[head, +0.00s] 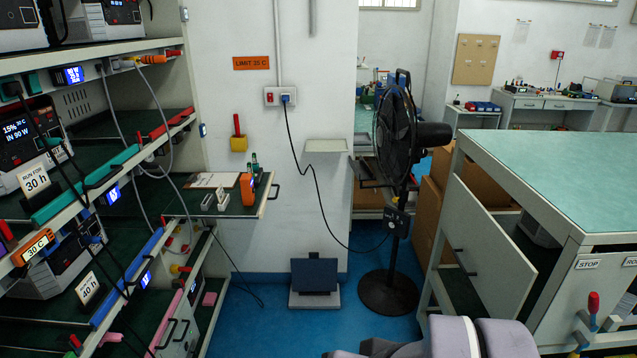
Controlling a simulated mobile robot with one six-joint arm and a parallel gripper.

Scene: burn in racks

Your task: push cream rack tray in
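A pulled-out tray (266,197) with a pale cream rim and a dark green surface sticks out to the right from the rack at the left. My gripper is not in view. Grey and purple rounded parts at the bottom centre appear to be my arm.
The rack shelves (110,185) hold instruments and cables. A black pedestal fan (388,292) stands right of the tray. A dark platform (314,277) is on the floor by the wall. A green-topped bench (560,175) with a protruding panel (490,245) is at right.

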